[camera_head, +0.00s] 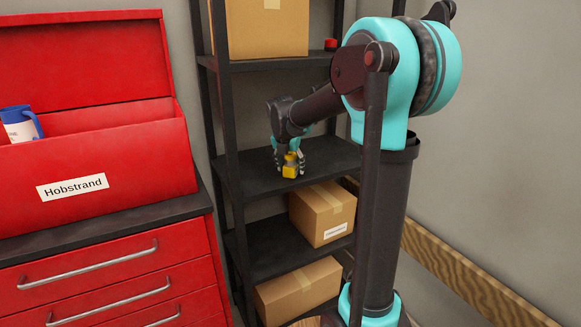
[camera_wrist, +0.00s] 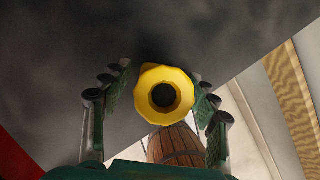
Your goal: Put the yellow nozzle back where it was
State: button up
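The yellow nozzle (camera_head: 291,166) is at the middle shelf of the black rack, between the fingers of my gripper (camera_head: 289,168). In the wrist view the nozzle (camera_wrist: 149,84) shows as a yellow ring with a dark round hole facing the camera. The fingers of my gripper (camera_wrist: 162,95) stand on both sides of it, close to its edges. Whether the pads press on it is unclear. Whether the nozzle rests on the shelf or hangs just above it is also unclear.
The middle shelf (camera_head: 245,180) is otherwise bare. Cardboard boxes stand above (camera_head: 267,28) and below (camera_head: 322,213) it. A red item (camera_head: 331,44) is on the upper shelf. A red toolbox (camera_head: 130,150) stands left. A wooden barrel (camera_wrist: 177,146) shows below the nozzle in the wrist view.

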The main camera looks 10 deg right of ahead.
aim_at(289, 155)
jog(key=shift+r, duration=0.1)
jog(key=v, duration=0.7)
jog(key=shift+s+r, duration=0.1)
jog(key=shift+r, duration=0.15)
